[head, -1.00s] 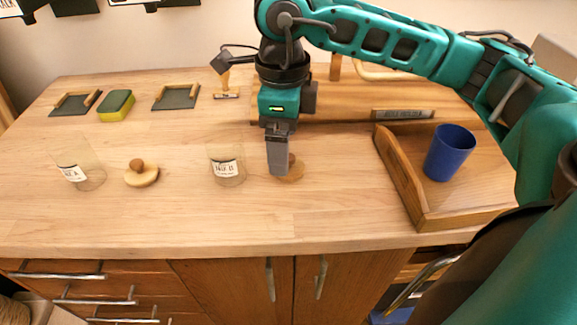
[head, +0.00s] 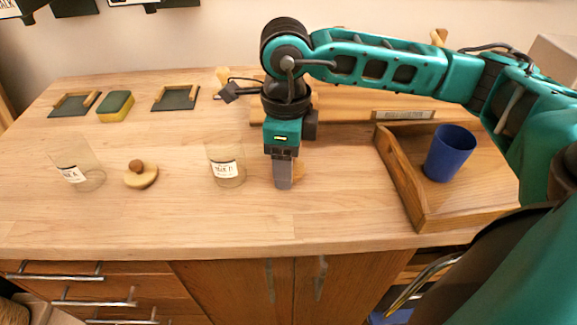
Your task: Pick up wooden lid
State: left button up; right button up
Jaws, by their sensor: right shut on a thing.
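My right gripper (head: 283,185) points straight down at the middle of the table, shut on a small wooden lid (head: 298,171). The lid is mostly hidden behind the gripper, with only its right edge showing, so I cannot tell whether it touches the tabletop. A second wooden lid with a darker round knob (head: 140,174) lies on the table further left. A clear labelled jar (head: 226,170) stands just left of my gripper. Another clear labelled jar (head: 76,172) stands at the far left. Neither jar has a lid on it. My left gripper is not in view.
A wooden tray (head: 402,185) with a blue cup (head: 449,153) stands at the right. At the back left are two dark pads with wooden bars (head: 75,104) (head: 176,98) and a green-yellow sponge (head: 116,106). The table's front strip is clear.

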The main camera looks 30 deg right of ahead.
jog(key=c, duration=0.4)
jog(key=shift+r, duration=0.1)
